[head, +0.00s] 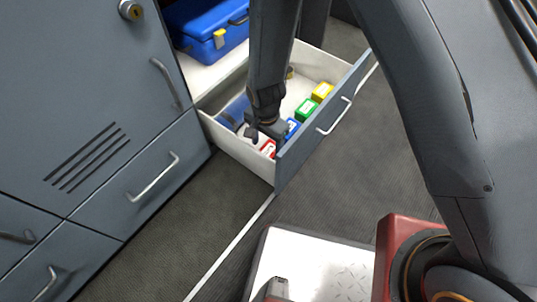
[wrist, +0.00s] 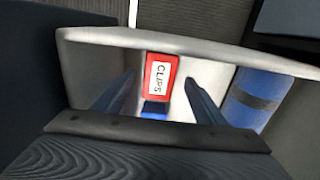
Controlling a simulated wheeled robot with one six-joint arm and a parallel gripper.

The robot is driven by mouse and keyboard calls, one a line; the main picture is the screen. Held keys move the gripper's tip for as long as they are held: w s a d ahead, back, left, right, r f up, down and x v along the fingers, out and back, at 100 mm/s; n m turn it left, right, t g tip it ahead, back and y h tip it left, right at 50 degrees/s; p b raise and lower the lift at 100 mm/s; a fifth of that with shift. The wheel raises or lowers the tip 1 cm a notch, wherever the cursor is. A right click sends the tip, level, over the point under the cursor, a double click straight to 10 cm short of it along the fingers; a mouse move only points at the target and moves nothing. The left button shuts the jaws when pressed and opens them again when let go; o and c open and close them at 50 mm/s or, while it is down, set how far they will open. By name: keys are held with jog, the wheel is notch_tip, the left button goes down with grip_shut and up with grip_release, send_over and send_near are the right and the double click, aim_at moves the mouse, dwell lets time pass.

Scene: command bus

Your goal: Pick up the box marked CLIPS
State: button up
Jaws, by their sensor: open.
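The red box marked CLIPS (wrist: 160,76) lies in the open drawer, against its near wall in the wrist view. In the head view only part of the red box (head: 269,147) shows beside my gripper (head: 262,134). My gripper is open and empty over the drawer; in the wrist view its fingers (wrist: 160,95) stand on either side of the box, apart from it. I cannot tell the exact height of the fingertips above the box. A blue box (wrist: 154,110) sits right behind the red one.
The pulled-out drawer (head: 237,152) also holds a blue box (head: 292,127), a green box (head: 306,110), a yellow box (head: 322,92) and a blue roll (wrist: 257,99) with a dark band. A blue case (head: 208,30) sits in the compartment above. Grey cabinet fronts (head: 95,90) stand at left.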

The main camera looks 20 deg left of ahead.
aim_at(268, 151)
jog(key=shift+w+d+f+b, duration=0.1)
jog(key=shift+w+f+b, duration=0.05)
jog(key=shift+f+b, duration=1.05)
jog(key=shift+w+d+f+b, duration=0.1)
jog(key=shift+f+b, duration=0.55)
jog(key=shift+f, duration=0.95)
jog(key=shift+c, duration=0.2)
jog(key=c, duration=1.2)
jog(key=shift+o, duration=0.2)
jog(key=shift+r, duration=0.1)
